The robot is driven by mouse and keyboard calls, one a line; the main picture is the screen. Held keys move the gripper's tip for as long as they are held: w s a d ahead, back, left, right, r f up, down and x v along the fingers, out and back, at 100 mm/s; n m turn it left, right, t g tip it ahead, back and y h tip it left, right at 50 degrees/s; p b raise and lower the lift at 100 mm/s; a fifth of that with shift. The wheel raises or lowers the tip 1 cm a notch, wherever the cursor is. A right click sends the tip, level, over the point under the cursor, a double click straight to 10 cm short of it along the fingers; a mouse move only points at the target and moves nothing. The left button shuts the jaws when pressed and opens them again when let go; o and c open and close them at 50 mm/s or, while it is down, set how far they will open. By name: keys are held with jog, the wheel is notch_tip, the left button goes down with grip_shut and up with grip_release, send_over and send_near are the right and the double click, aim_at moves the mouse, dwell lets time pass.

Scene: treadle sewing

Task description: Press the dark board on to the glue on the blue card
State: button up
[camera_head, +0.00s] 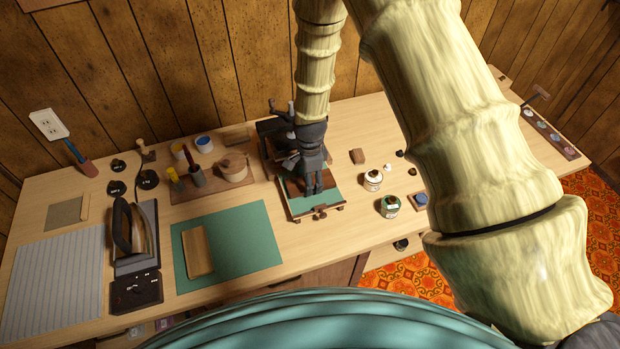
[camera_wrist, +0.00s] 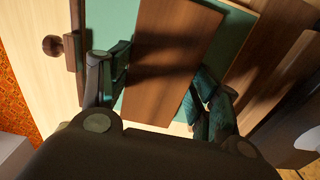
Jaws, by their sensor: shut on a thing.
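The dark board (camera_wrist: 172,45) is a flat brown wooden piece between the fingers of my gripper (camera_wrist: 160,78) in the wrist view. My gripper is shut on its two sides. The blue card (camera_wrist: 127,22) looks teal and lies beneath the board, showing past its edges. In the head view my gripper (camera_head: 313,188) points down over the card (camera_head: 322,204), hiding much of it and the board. I cannot tell whether the board touches the card. No glue is visible; the board or gripper may cover it.
The card lies in a wooden frame with a knob (camera_head: 320,212) at its front. Small bottles (camera_head: 373,180) stand close to the right. A green mat (camera_head: 245,240) with a wooden block (camera_head: 197,252) lies to the left, and an iron (camera_head: 133,230) stands beyond it.

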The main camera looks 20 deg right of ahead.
jog(key=shift+f, duration=0.1)
dwell(0.8)
jog(key=o, duration=1.1)
jog(key=shift+o, duration=0.2)
notch_tip(320, 180, up, 12)
jog(key=shift+d, duration=0.1)
